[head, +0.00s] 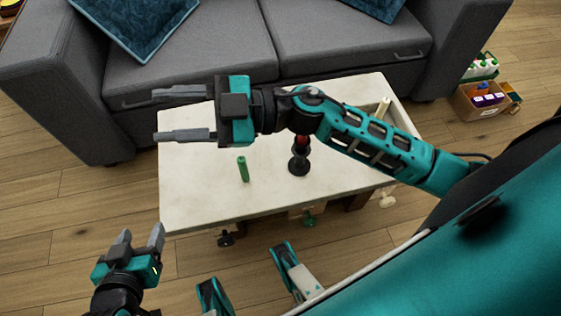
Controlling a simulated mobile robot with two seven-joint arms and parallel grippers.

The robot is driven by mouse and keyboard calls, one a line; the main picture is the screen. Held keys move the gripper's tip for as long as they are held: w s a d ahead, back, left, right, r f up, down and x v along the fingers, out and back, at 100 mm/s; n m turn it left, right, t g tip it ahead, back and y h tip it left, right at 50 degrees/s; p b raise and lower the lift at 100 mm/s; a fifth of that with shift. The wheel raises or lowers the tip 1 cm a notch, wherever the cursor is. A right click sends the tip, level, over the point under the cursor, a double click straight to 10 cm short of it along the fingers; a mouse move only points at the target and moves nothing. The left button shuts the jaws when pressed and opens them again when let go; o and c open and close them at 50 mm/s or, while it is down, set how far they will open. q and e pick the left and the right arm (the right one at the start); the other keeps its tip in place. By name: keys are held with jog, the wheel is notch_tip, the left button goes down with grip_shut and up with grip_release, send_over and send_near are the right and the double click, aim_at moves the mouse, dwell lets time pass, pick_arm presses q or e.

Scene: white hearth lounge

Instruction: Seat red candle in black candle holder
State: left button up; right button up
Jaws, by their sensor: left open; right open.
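The black candle holder (299,166) stands upright on the white table, right of the middle. The red candle (302,142) shows as a short red piece just above the holder, in line with it. My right arm hides its upper part, and I cannot tell how deep it sits. My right gripper (158,116) is open and empty over the table's left side, pointing left, away from the holder. My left gripper (141,237) is open and empty, low at the left, off the table's front left corner.
A green candle (243,169) is on the white table (200,190), left of the holder. A pale object (383,107) lies at the table's right end. Knobs hang along its front edge. A grey sofa (330,45) stands behind. A box of bottles (485,97) is on the floor at right.

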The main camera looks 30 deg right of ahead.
jog(key=w+d+f+m+t+h, duration=0.3)
jog(key=d+f+m+t+h, duration=0.75)
jog(key=m, duration=0.45)
jog(key=s+d+f+m+g+h, duration=0.2)
jog(key=s+f+g+h, duration=0.3)
jog(key=s+f, duration=0.3)
notch_tip(320, 180, down, 3)
jog(key=shift+d+f+h, duration=0.1)
jog(key=shift+d+h, duration=0.25)
jog(key=shift+d, duration=0.25)
